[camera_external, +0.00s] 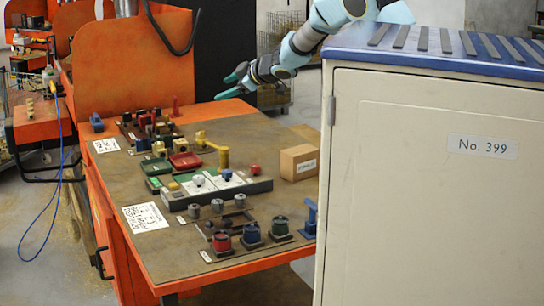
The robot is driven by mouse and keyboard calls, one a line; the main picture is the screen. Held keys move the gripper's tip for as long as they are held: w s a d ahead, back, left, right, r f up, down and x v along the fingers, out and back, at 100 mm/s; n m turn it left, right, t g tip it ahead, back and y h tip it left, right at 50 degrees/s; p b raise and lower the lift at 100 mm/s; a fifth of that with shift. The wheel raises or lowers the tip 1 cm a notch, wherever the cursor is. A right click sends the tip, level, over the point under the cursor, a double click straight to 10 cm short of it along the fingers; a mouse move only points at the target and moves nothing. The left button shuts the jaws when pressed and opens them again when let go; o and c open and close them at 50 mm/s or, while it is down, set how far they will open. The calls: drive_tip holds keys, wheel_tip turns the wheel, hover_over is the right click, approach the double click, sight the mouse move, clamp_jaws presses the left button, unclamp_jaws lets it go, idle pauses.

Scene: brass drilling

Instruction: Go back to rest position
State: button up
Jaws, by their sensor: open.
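My gripper (232,84) is at the end of my arm, which reaches in from the upper right. It is above the far right edge of the orange workbench (262,125), apart from everything on it. Its two dark green fingers are spread and nothing shows between them. My arm comes from behind the top of the white cabinet, and its base is hidden.
The white cabinet (420,190) with a blue top stands at the right, hiding part of the bench. On the bench are a cardboard box (298,162), a grey control panel (220,187), red and green trays (185,160), and several coloured knobs. An orange panel (130,60) rises behind.

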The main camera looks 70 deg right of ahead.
drive_tip(key=s+a+f+m+g+y, duration=0.1)
drive_tip(key=s+a+f+g, duration=0.2)
drive_tip(key=s+a, duration=0.7)
drive_tip(key=s+a+f+m+g+y, duration=0.1)
drive_tip(key=s+a+f+g+y, duration=0.1)
drive_tip(key=s+a+f, duration=0.5)
drive_tip(key=s+a+f+m+g+y, duration=0.1)
drive_tip(key=s+a+f+g, duration=0.4)
drive_tip(key=s+a, duration=0.8)
drive_tip(key=s+m, duration=0.1)
drive_tip(key=s, duration=0.3)
drive_tip(key=shift+y, duration=0.4)
drive_tip(key=shift+w, duration=0.15)
drive_tip(key=shift+c, duration=0.2)
